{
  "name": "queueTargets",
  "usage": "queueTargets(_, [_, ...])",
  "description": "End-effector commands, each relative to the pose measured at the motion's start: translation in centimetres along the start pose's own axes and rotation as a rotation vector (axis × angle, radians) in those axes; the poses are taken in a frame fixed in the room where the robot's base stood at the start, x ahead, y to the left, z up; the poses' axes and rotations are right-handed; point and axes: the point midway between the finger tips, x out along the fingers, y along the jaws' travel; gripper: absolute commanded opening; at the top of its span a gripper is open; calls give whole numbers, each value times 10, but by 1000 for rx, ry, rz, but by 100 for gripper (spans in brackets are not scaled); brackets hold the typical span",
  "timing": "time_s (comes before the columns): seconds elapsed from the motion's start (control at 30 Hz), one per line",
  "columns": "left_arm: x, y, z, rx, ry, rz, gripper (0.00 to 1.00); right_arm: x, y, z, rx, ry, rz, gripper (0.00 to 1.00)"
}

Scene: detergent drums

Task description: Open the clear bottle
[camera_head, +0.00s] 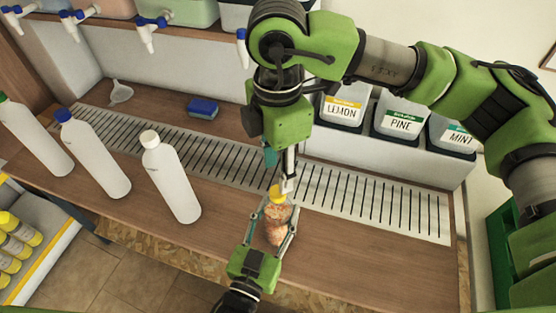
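The clear bottle (277,225) has a yellow cap (276,192) and shows orange-brown tones through its wall. It is near the counter's front edge, roughly in the middle of the view. My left gripper (277,225) comes from below with one finger on each side of the bottle's body and is closed around it. My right gripper (286,189) comes down from above, its fingertips at the yellow cap. One fingertip overlaps the cap's right side. The other is not clearly seen, so I cannot tell whether they grip the cap.
White bottles with green (30,138), blue (92,152) and white (171,178) caps stand at left. A slotted drain strip (350,196) crosses the counter. A blue sponge (202,108) and funnel (120,92) lie behind. Labelled tubs (400,122) stand back right.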

Motion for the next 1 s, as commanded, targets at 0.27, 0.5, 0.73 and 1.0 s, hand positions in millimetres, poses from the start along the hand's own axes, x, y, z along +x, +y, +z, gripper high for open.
queueTargets(0.27, [0, 0, 1, 1, -2, 0, 0, 44, -1, 0, -3, 0, -4, 37])
queueTargets(0.5, [0, 0, 1, 1, -2, 0, 0, 65, 0, 0, -3, 0, -1, 37])
queueTargets(0.73, [0, 0, 1, 1, -2, 0, 0, 67, 0, 0, -4, 0, 0, 37])
queueTargets(1.0, [0, 0, 1, 0, -2, 0, 0, 67, 0, 0, -4, 0, 0, 0])
